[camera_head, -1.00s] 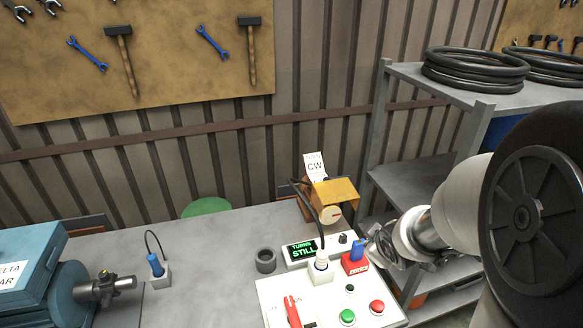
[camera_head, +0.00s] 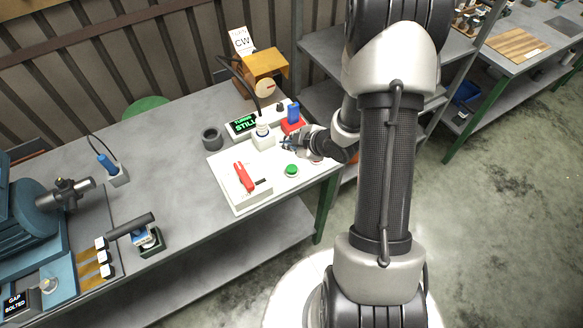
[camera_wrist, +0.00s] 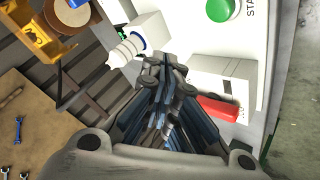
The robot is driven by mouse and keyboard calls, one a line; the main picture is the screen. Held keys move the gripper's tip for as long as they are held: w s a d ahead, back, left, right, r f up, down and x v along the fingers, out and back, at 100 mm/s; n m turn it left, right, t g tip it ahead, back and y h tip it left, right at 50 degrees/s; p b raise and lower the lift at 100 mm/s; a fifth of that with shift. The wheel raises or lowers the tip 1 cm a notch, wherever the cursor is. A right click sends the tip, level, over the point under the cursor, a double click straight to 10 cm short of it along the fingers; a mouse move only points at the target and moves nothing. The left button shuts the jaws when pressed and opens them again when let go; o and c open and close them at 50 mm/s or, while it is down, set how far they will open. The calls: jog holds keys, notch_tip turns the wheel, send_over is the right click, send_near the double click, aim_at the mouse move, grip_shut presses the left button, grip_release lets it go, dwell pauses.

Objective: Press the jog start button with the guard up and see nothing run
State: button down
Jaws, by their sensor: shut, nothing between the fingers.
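The white control panel (camera_head: 228,196) lies on the bench. Its green button (camera_head: 291,170) also shows in the wrist view (camera_wrist: 222,8), beside lettering beginning "STA". A box with a red lever (camera_head: 240,174) is on the panel's left. An orange-yellow cover (camera_head: 265,63) stands above a pale round disc (camera_head: 265,88) behind the panel; it shows in the wrist view too (camera_wrist: 45,38). The display (camera_head: 241,124) reads "STILL" in green. My gripper (camera_head: 287,143) is shut and empty, over the panel's back part, behind the green button and apart from it. My arm hides the panel's right side.
A white-and-blue plug (camera_head: 262,135) stands left of my gripper, and a red block with a blue piece (camera_head: 292,120) behind it. A dark ring (camera_head: 212,138) sits left. Blue machinery (camera_head: 30,215) occupies the bench's left end.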

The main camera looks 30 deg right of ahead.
aim_at(290, 170)
jog(key=shift+f, duration=0.15)
notch_tip(290, 170, down, 9)
jog(key=b, duration=0.7)
jog(key=shift+r, duration=0.2)
dwell(1.0)
jog(key=shift+f+b, duration=0.4)
jog(key=shift+b, duration=0.15)
jog(key=shift+s+f+b, duration=0.1)
jog(key=shift+f+b, duration=0.75)
jog(key=shift+f, duration=0.05)
dwell(0.6)
jog(key=shift+r, duration=0.1)
jog(key=shift+r+p, duration=1.05)
jog(key=shift+r, duration=0.2)
jog(key=shift+r+p, duration=1.95)
jog(key=shift+r, duration=0.55)
